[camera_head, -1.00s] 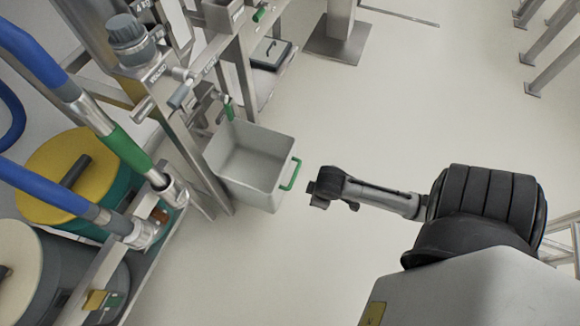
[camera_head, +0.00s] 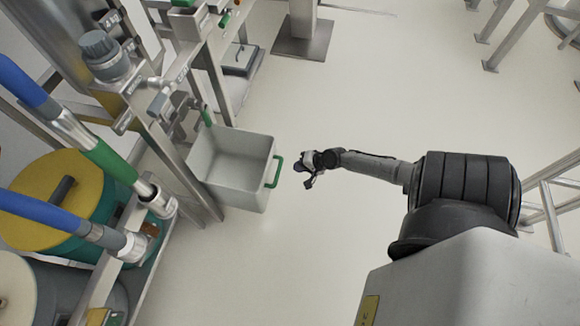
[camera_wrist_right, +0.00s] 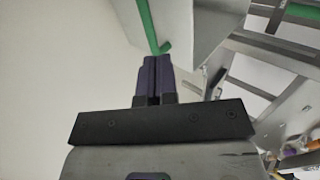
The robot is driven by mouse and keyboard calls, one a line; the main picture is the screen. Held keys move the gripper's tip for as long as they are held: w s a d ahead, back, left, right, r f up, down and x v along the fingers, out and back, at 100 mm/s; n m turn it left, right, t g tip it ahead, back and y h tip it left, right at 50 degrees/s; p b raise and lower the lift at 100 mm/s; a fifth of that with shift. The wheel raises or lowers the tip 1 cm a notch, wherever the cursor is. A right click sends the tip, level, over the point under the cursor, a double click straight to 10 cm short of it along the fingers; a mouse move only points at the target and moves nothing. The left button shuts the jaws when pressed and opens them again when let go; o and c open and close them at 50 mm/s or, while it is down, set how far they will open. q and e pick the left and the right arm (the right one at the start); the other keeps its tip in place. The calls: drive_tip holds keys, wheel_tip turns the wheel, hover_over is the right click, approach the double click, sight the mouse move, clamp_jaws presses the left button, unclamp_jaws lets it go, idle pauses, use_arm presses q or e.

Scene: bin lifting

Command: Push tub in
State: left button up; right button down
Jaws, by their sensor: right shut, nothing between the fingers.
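The tub (camera_head: 238,196) is an open light-grey bin with a green handle (camera_head: 274,172) on its right side, beside the metal frame at left in the head view. It looks empty. My right gripper (camera_head: 302,167) is just right of the handle, and a small gap shows between them. In the right wrist view the shut, empty fingers (camera_wrist_right: 155,76) point at the lower end of the green handle (camera_wrist_right: 152,24), with the tub's grey wall (camera_wrist_right: 195,28) to its right. I cannot tell there whether they touch. My left gripper is not in view.
A steel frame with pipes and a dark valve (camera_head: 104,52) stands behind and left of the tub. Yellow-lidded (camera_head: 48,190) and pale-lidded drums stand at lower left. A metal post base (camera_head: 303,42) is at the top. The floor (camera_head: 340,110) between is clear.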

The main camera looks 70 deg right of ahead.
sight(267, 170)
drive_tip(key=b+x, duration=0.1)
drive_tip(key=x, duration=0.2)
drive_tip(key=b+x, duration=0.2)
drive_tip(key=x, duration=0.2)
drive_tip(key=w+r+b+x, duration=0.1)
drive_tip(key=b+x, duration=0.1)
drive_tip(key=x, duration=0.1)
drive_tip(key=shift+w+a+f, duration=0.1)
drive_tip(key=shift+w+a, duration=0.15)
drive_tip(key=shift+a, duration=0.15)
drive_tip(key=shift+w+a, duration=0.1)
drive_tip(key=shift+w, duration=0.65)
